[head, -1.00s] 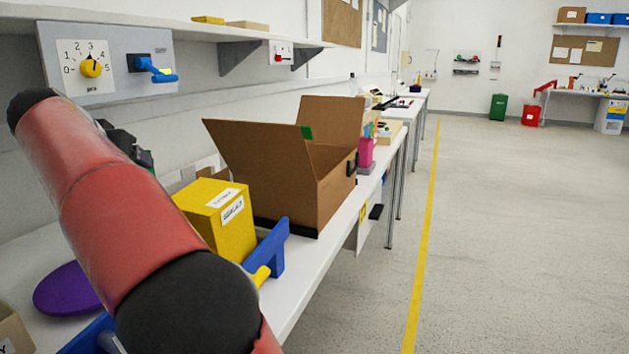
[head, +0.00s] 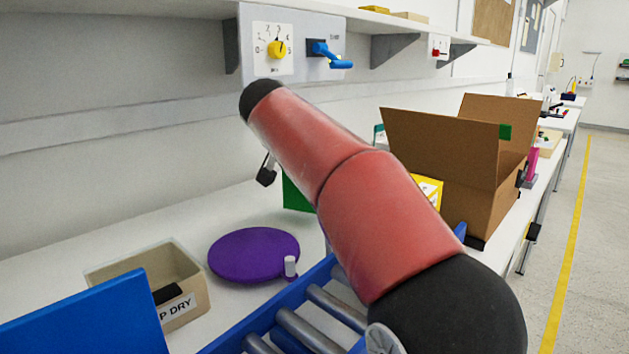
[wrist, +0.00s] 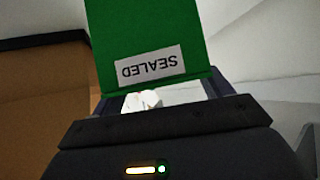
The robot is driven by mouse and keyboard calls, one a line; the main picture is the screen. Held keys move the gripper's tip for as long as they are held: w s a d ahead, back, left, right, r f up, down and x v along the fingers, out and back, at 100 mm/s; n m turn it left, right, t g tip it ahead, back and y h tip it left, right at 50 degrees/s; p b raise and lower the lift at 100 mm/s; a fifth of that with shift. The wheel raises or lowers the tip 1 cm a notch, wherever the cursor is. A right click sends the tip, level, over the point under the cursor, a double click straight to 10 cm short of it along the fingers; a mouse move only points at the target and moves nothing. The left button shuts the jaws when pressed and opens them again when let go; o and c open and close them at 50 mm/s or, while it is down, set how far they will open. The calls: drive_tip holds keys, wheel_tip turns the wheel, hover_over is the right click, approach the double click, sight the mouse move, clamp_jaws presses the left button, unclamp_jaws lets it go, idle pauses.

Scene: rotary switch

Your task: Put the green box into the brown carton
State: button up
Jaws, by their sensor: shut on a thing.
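The green box (wrist: 150,35) with a white SEALED label, upside down in the picture, sits between the fingers of my gripper (wrist: 160,92) in the wrist view. My gripper is shut on it. In the head view only a green corner of the box (head: 295,194) shows; my red arm hides the rest and most of the gripper. The brown carton (head: 445,165) stands open on the bench to the right of the box, flaps up, with a green patch on one flap. Brown card, seemingly the carton (wrist: 40,95), shows left in the wrist view.
A yellow box (head: 428,190) is partly hidden behind my arm, by the carton. A purple disc (head: 252,254), a beige bin (head: 150,270) and a blue-framed roller conveyor (head: 315,320) are nearer. A switch panel (head: 290,42) is on the wall above.

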drive_tip(key=shift+f+b, duration=0.35)
drive_tip(key=shift+f, duration=1.7)
drive_tip(key=shift+f, duration=0.15)
drive_tip(key=o, duration=1.8)
